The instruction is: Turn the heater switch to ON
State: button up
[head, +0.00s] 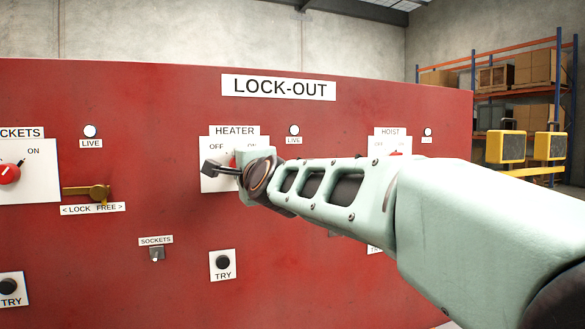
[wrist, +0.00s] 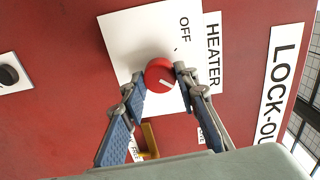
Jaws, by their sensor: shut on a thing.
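The heater switch is a round red knob (wrist: 159,72) on a white plate (wrist: 128,38) marked HEATER and OFF. In the wrist view my gripper (wrist: 160,78) has one finger on each side of the knob and is shut on it. A white mark on the knob points to the lower right there, away from the word OFF. The ON word is hidden behind a finger in the wrist view. In the head view my arm reaches in from the right and covers most of the knob; the plate (head: 209,183) shows with OFF and part of ON.
The red LOCK-OUT panel (head: 150,110) also holds a sockets switch (head: 9,173) at the left and a hoist plate (head: 390,136) at the right. A brass lever (head: 88,193) juts out left of the heater plate. A pale LIVE lamp (head: 293,130) sits above right.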

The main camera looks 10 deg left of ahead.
jog(key=shift+r, duration=0.15)
jog(key=o, duration=1.1)
